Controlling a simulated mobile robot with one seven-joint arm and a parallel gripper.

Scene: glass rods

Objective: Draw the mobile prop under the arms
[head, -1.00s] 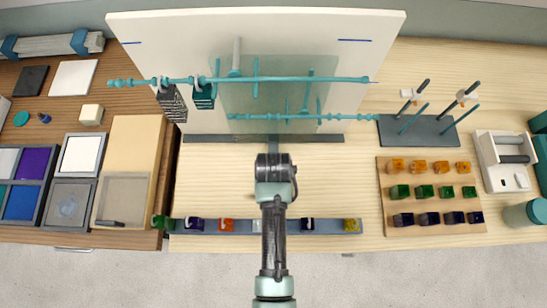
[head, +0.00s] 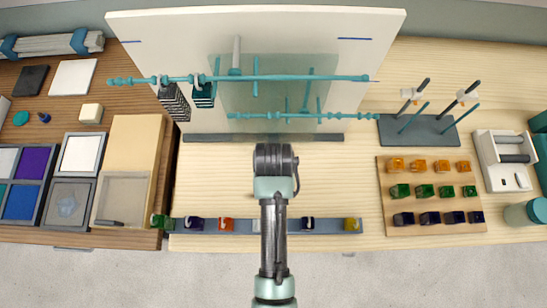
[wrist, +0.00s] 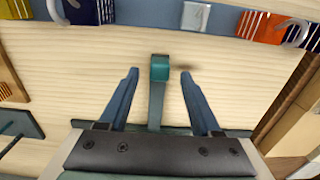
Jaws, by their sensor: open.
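In the wrist view a teal-topped upright bar (wrist: 157,100) stands between the two blue fingers of my gripper (wrist: 159,73). The fingers are open, one on each side, with clear gaps. I take this bar for part of the prop, but its lower end is hidden by my gripper body. In the head view my wrist hides it and the fingers. The teal glass arms, an upper one (head: 300,78) and a lower one (head: 300,116), run across in front of the white board (head: 420,20). Striped dark pendants (head: 203,95) hang from the left of the upper arm.
A grey rail (head: 265,228) with several coloured hooked cubes lies along the front edge. On the right are a peg rack (head: 430,133) and a cube board (head: 432,180). Trays and a box stand at the left. Bare wood lies on both sides of my wrist.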

